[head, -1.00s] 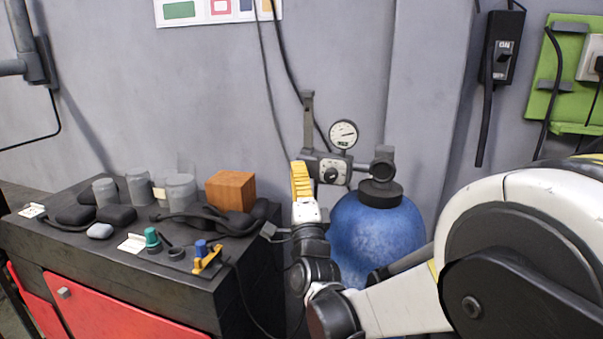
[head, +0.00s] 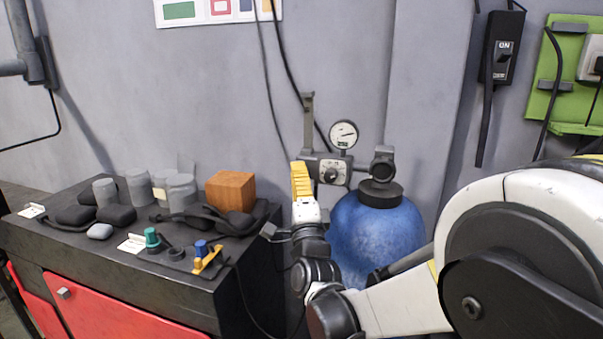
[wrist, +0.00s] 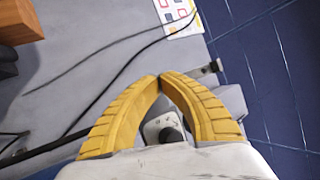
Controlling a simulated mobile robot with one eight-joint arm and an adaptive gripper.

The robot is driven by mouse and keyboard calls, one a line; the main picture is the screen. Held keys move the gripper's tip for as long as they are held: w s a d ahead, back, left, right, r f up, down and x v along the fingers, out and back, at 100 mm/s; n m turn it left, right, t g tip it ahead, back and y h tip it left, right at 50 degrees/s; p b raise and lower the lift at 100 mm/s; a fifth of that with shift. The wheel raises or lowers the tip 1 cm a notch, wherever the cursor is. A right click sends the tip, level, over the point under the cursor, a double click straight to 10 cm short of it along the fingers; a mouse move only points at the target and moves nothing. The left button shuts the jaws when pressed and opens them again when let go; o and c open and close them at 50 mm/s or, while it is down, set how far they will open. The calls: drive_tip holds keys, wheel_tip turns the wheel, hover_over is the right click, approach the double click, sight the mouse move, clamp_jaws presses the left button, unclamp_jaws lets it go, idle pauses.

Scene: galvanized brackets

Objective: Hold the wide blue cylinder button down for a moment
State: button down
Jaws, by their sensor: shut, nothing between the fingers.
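A small blue cylinder button (head: 201,248) stands at the front right of the black bench top, with a yellow bracket (head: 207,261) right beside it. It does not show in the wrist view. My gripper (head: 298,166) is to the right of the bench, apart from the button, with its yellow fingers pointing up in the head view. In the wrist view the two yellow fingers (wrist: 160,77) meet at their tips, with nothing between them.
A teal knob (head: 152,239) and a low dark knob (head: 176,253) stand left of the blue button. A wooden block (head: 230,190), grey jars (head: 181,191) and black headphones (head: 232,223) lie behind. A blue tank (head: 375,238) with a gauge (head: 343,134) stands behind my arm.

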idle(0.4)
drive_tip(key=shift+s+a, duration=0.35)
drive_tip(key=shift+s, duration=0.55)
drive_tip(key=shift+s+a+b, duration=0.15)
drive_tip(key=shift+s+a, duration=0.1)
drive_tip(key=shift+s, duration=0.55)
drive_tip(key=shift+s+a+b, duration=0.1)
drive_tip(key=shift+s+a, duration=0.2)
drive_tip(key=shift+s, duration=0.45)
drive_tip(key=shift+s+a+b, duration=0.15)
drive_tip(key=shift+s+a, duration=0.1)
drive_tip(key=shift+s, duration=0.55)
drive_tip(key=s+d+f+n+g+b, duration=0.4)
drive_tip(key=f+n+b, duration=0.1)
drive_tip(key=f, duration=0.5)
drive_tip(key=s+d+f+n+g+b, duration=0.4)
drive_tip(key=s+f+b, duration=0.15)
drive_tip(key=f, duration=0.35)
drive_tip(key=s+d+f+n+g+b, duration=0.35)
drive_tip(key=f+n+b, duration=0.2)
drive_tip(key=f, duration=0.45)
drive_tip(key=s+d+f+n+g+h+b, duration=0.1)
drive_tip(key=s+d+f+g+b, duration=0.1)
drive_tip(key=s+d+f, duration=0.2)
drive_tip(key=s+d+f+n+g+h+b, duration=0.1)
drive_tip(key=s+d+f+g+b, duration=0.1)
drive_tip(key=s+f, duration=0.6)
drive_tip(key=shift+d+g, duration=0.35)
drive_tip(key=shift+d, duration=0.55)
drive_tip(key=shift+s, duration=0.15)
